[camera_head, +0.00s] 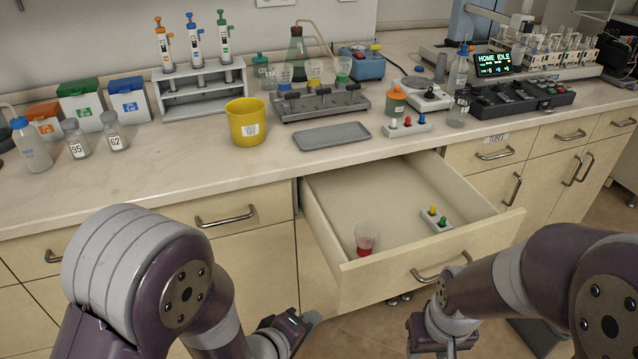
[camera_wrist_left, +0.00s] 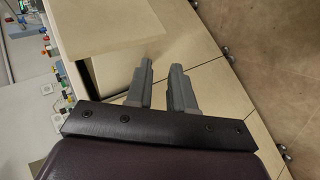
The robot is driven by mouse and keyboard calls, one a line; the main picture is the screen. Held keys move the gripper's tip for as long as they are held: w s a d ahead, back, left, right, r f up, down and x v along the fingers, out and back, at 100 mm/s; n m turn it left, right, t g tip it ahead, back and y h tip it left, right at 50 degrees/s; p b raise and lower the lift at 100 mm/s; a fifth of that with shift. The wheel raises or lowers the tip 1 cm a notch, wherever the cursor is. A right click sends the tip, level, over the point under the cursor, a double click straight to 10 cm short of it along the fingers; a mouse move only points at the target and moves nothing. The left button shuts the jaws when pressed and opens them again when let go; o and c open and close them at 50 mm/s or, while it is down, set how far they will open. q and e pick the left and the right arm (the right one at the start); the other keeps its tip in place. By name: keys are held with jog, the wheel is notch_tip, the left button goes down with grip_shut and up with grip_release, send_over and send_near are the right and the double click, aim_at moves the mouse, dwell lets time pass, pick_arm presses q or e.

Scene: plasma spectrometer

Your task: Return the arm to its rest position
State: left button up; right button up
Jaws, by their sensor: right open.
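My left arm comes in from the left in the head view, and its gripper (camera_head: 304,322) is in front of the cabinets, left of the open drawer (camera_head: 400,277). In the left wrist view its two grey fingers (camera_wrist_left: 161,68) stand apart with nothing between them, so it is open and empty. My right arm comes in from the right, and its gripper (camera_head: 443,347) hangs low in front of the drawer at the picture's bottom edge. It is open, with its fingertips partly cut off.
The drawer sticks out between my arms, holding a cup with red contents (camera_head: 366,238) and a small rack with yellow and green caps (camera_head: 436,219). On the counter stand a yellow bucket (camera_head: 246,130), a grey tray (camera_head: 333,136) and an instrument (camera_head: 520,97) reading "HOME IDLE".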

pick_arm(q)
jog(key=a+m+g+y, duration=0.4)
jog(key=a+m+y, duration=0.1)
jog(key=a, duration=0.6)
jog(key=s+a+r+m+g+y, duration=0.1)
jog(key=s+a+r+m+g, duration=0.3)
jog(key=s+a, duration=0.15)
notch_tip(320, 180, up, 18)
jog(key=p, duration=1.8)
jog(key=shift+s+d+f+p, duration=0.2)
jog(key=shift+s+d+p, duration=0.1)
jog(key=shift+s, duration=0.05)
